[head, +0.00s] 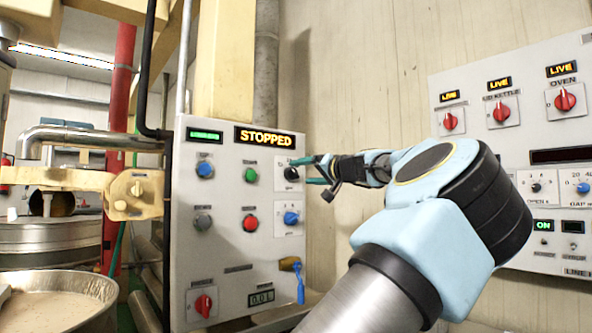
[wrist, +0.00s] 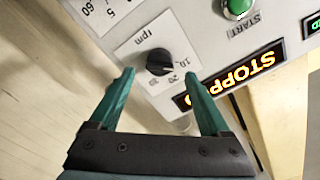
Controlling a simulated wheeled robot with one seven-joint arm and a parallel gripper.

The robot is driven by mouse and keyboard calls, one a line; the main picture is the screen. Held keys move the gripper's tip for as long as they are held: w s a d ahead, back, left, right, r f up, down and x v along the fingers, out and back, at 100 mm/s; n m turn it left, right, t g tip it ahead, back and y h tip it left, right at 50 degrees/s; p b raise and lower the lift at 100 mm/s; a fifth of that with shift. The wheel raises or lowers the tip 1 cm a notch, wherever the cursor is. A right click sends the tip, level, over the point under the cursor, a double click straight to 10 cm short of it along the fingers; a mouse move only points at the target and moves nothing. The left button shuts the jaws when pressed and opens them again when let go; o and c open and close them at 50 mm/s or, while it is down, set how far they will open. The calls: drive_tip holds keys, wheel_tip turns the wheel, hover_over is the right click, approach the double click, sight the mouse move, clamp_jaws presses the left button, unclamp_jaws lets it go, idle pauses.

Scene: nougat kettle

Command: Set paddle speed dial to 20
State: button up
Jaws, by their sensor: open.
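The paddle speed dial is a black knob (wrist: 160,62) on a white plate marked "rpm" in the wrist view, with 10 and 20 printed near it. In the head view the black dial (head: 291,174) sits at the upper right of the grey control panel (head: 235,165). My gripper (wrist: 160,85) is open, with its two teal fingers on either side of the dial and the tips just short of it or level with it. I cannot tell whether they touch it. In the head view my gripper (head: 308,170) reaches the dial from the right. The dial's pointer is not clear.
A "STOPPED" display (head: 265,138) lights the panel top. Near the dial are a green button (head: 250,175), a red button (head: 251,223) and blue knobs (head: 291,218). A second panel (head: 470,180) with red switches stands right. A kettle pan (head: 100,290) is lower left.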

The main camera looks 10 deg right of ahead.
sight(296, 174)
drive_tip(key=shift+p+x, duration=0.5)
drive_tip(key=shift+x, duration=1.55)
drive_tip(key=shift+c, duration=0.2)
clamp_jaws()
drive_tip(key=shift+m, duration=0.4)
drive_tip(key=m+b, duration=0.1)
drive_tip(key=m, duration=0.3)
drive_tip(key=shift+m, duration=2.5)
drive_tip(key=shift+f, duration=0.1)
